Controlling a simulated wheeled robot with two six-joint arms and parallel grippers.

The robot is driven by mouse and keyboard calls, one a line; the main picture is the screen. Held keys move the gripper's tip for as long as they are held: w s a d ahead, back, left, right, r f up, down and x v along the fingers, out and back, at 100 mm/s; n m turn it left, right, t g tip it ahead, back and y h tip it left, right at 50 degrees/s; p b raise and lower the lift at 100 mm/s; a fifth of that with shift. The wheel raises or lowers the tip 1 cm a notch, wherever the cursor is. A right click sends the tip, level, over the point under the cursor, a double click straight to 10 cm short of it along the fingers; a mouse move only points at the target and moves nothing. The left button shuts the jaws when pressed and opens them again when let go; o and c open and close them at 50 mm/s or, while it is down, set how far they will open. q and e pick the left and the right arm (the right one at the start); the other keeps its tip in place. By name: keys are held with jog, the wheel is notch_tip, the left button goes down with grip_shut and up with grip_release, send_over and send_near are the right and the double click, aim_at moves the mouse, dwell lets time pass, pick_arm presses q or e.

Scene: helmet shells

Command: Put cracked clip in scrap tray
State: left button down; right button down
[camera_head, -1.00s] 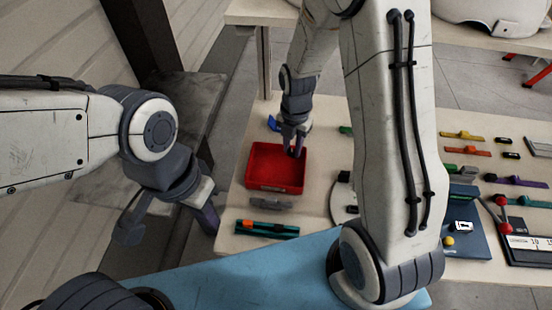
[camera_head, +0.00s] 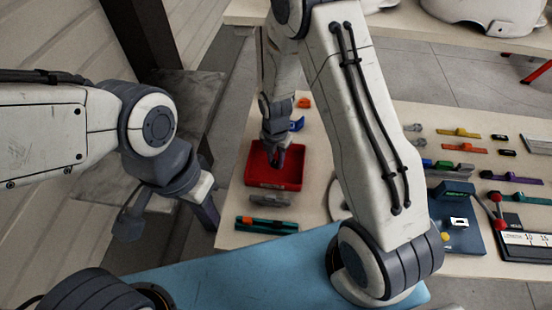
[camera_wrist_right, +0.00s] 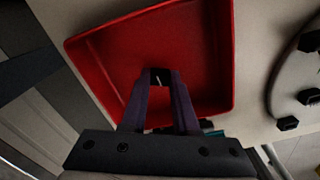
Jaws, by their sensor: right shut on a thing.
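The red scrap tray (camera_head: 262,178) sits on the table's left part and shows from above in the right wrist view (camera_wrist_right: 205,40). My right gripper (camera_head: 276,160) is over the tray, pointing down. In the right wrist view its purple fingers (camera_wrist_right: 160,84) are shut on a small black clip (camera_wrist_right: 160,76) with a pale line on it. The clip is above the tray floor; I cannot tell how far. My left gripper (camera_head: 167,220) is open and empty, left of the table.
A grey piece (camera_head: 270,200) and a teal holder with an orange part (camera_head: 266,225) lie in front of the tray. Blue (camera_head: 297,125) and orange (camera_head: 304,103) pieces lie behind it. Several coloured clips and a blue box (camera_head: 458,218) are at right.

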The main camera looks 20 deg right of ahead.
aim_at(275, 162)
jog(key=c, duration=0.7)
grip_release()
jog(key=shift+f, duration=0.1)
notch_tip(275, 162, up, 12)
jog(key=s+a+r+m, duration=0.2)
jog(key=s+r+m, duration=0.1)
jog(key=s+m, duration=0.3)
jog(key=s+a+r+m, duration=0.3)
jog(key=s+m, duration=0.4)
jog(key=s, duration=0.2)
jog(key=s+a+r+m+y+b, duration=0.1)
jog(key=s+a+r+m, duration=0.2)
jog(key=s+m, duration=0.3)
jog(key=shift+s+a+r+m, duration=0.2)
jog(key=shift+s+r+m, duration=0.3)
jog(key=shift+s, duration=0.35)
